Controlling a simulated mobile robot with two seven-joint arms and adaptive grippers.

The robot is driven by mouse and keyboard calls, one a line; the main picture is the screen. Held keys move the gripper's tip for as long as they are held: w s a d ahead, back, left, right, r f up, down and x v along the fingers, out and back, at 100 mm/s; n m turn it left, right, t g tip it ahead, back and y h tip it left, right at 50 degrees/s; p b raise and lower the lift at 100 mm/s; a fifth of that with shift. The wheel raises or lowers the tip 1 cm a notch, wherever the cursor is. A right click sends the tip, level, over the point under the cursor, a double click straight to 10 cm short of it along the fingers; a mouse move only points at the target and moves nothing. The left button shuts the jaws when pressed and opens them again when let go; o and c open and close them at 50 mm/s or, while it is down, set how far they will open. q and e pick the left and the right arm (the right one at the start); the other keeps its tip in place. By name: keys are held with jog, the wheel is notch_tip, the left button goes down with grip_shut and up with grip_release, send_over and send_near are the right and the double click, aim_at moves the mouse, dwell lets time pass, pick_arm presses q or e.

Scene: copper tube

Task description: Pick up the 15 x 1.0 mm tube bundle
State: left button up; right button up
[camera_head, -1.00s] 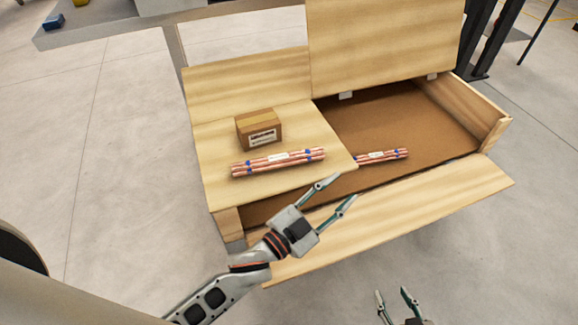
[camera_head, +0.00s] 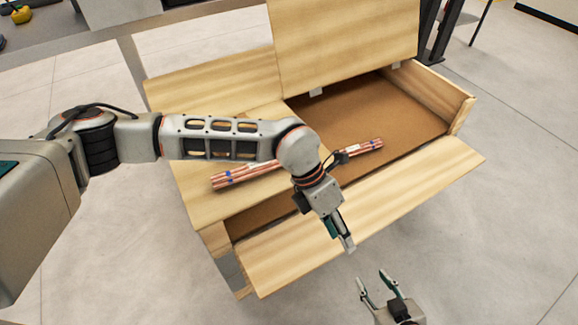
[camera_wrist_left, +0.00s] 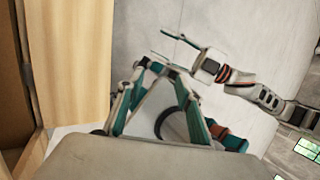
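One copper tube bundle (camera_head: 230,179) with blue bands lies on the crate's closed wooden lid panel; my left arm hides part of it. Another copper bundle (camera_head: 367,148) lies in the open compartment, its left part near or behind my left wrist. I cannot read a size on either label. My left gripper (camera_head: 343,244) points down over the front flap, in front of the bundles and apart from them. My right gripper (camera_head: 375,273) is open and empty, in front of the crate.
The wooden crate (camera_head: 208,92) has a raised lid panel (camera_head: 345,45) at the back and a lowered front flap (camera_head: 410,190). The compartment floor (camera_head: 400,115) is bare around the right bundle. Dark posts (camera_head: 440,35) stand behind right.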

pick_arm(q)
jog(key=w+a+t+y, duration=0.3)
jog(key=w+a+y, duration=0.1)
jog(key=w+a, duration=0.7)
notch_tip(320, 180, up, 4)
jog(key=t+y, duration=0.3)
send_over(260, 165)
jog(key=s, duration=0.1)
jog(key=shift+s+d+f, duration=0.1)
jog(key=shift+s+d, duration=0.1)
jog(key=shift+d, duration=0.1)
jog(key=x, duration=0.6)
jog(key=shift+f, duration=0.35)
jog(key=shift+w, duration=0.1)
grip_shut()
